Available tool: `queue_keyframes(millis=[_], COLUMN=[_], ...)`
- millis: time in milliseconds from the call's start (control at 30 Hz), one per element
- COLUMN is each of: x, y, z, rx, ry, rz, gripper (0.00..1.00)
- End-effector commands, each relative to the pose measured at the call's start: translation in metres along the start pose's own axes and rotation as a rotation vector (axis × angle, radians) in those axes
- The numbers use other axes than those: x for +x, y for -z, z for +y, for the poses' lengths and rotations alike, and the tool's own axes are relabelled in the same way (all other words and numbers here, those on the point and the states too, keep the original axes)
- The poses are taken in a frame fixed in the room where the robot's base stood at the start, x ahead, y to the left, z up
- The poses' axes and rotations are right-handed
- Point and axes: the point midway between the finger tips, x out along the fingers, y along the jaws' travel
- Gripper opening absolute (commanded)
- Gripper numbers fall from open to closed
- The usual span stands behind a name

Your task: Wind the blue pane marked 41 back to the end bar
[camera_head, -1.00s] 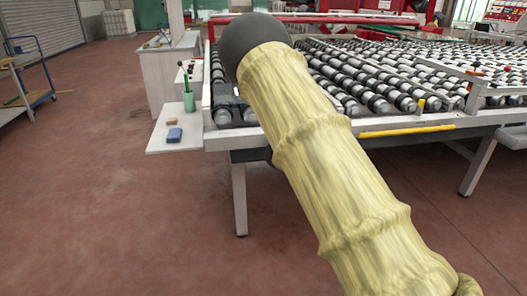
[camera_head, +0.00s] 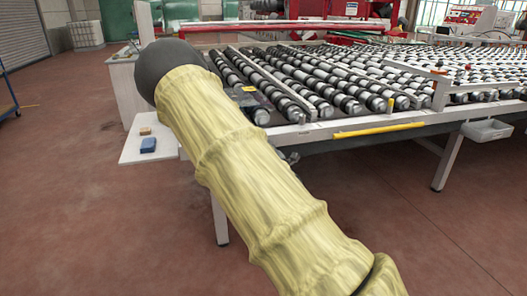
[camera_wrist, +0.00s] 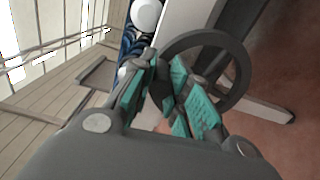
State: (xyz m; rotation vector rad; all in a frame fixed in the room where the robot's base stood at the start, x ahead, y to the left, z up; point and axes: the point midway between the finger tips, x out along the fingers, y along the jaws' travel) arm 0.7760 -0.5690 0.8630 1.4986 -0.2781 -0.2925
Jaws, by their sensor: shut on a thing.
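In the wrist view my gripper (camera_wrist: 165,97) has its teal pads closed together beside a dark grey handwheel (camera_wrist: 243,66). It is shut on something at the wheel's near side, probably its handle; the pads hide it. In the head view my sleeved arm covers the gripper and most of the wheel. A see-through, faintly dark pane (camera_head: 244,99) with a yellow label (camera_head: 249,89) seems to lie on the rollers at the table's left end. Its number is too small to read, and its left part is behind my arm. I cannot make out the end bar for certain.
The roller table (camera_head: 350,137) fills the upper right, with a yellow bar (camera_head: 378,131) along its front. A white side shelf (camera_head: 137,155) holds a blue block (camera_head: 148,145) and a brown block (camera_head: 145,131). A grey bin (camera_head: 487,130) hangs at right.

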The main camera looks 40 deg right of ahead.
Motion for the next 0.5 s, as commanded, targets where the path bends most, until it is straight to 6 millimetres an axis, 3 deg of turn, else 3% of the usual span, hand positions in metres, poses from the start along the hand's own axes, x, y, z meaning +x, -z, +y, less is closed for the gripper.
queue_keyframes(millis=[33, 67, 133, 333, 500], x=[-0.001, -0.001, 0.000, -0.004, -0.023], y=[-0.001, -0.001, 0.000, 0.001, 0.001], z=[-0.001, -0.001, -0.001, -0.002, -0.002], rx=[0.000, 0.000, 0.000, 0.000, 0.000], ry=[0.003, 0.003, 0.003, 0.004, 0.006], rz=[-0.002, -0.002, -0.002, -0.001, -0.001], gripper=[0.00, 0.22, 0.35, 0.41, 0.41])
